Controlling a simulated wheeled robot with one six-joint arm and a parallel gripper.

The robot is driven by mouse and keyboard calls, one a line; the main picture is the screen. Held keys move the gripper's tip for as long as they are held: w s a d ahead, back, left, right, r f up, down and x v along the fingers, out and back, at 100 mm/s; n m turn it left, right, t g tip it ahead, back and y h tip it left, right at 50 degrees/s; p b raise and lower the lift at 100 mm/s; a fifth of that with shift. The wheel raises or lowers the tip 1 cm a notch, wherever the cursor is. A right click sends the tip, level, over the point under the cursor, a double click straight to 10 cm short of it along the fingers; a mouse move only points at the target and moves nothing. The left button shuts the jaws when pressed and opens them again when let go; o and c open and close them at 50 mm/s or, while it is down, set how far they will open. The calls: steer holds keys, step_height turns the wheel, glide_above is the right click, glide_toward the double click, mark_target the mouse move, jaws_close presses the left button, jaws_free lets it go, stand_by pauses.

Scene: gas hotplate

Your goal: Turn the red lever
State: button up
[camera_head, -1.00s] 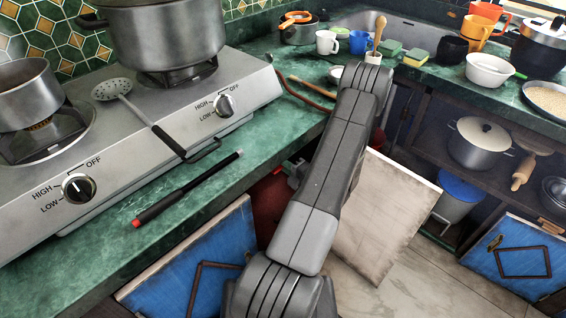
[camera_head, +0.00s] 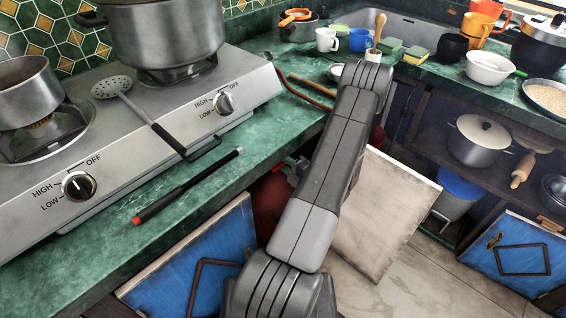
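A dark red rounded body (camera_head: 271,203), which looks like a gas cylinder, stands in the open cabinet under the counter, partly hidden by my arm. Just above it, at the left edge of my arm, a small grey and red part (camera_head: 293,164) shows under the counter edge. It is too small and too covered to tell whether it is the red lever. My arm rises from the bottom centre and bends at the top, near the counter edge. My gripper is hidden behind the arm, so its fingers and their state do not show.
The gas hotplate (camera_head: 215,118) with pots and a skimmer stands on the green counter (camera_head: 110,250). A black lighter with a red end (camera_head: 185,188) lies near the counter edge. Cabinet doors (camera_head: 385,215) stand open below. Cups and bowls are by the sink.

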steer(key=v, duration=1.3)
steer(key=shift+s+d, duration=0.25)
steer(key=shift+s, duration=0.05)
steer(key=shift+w, duration=0.1)
steer(key=x, duration=1.3)
steer(key=shift+w+a, duration=0.25)
steer(key=shift+a, duration=0.05)
steer(key=shift+s, duration=0.1)
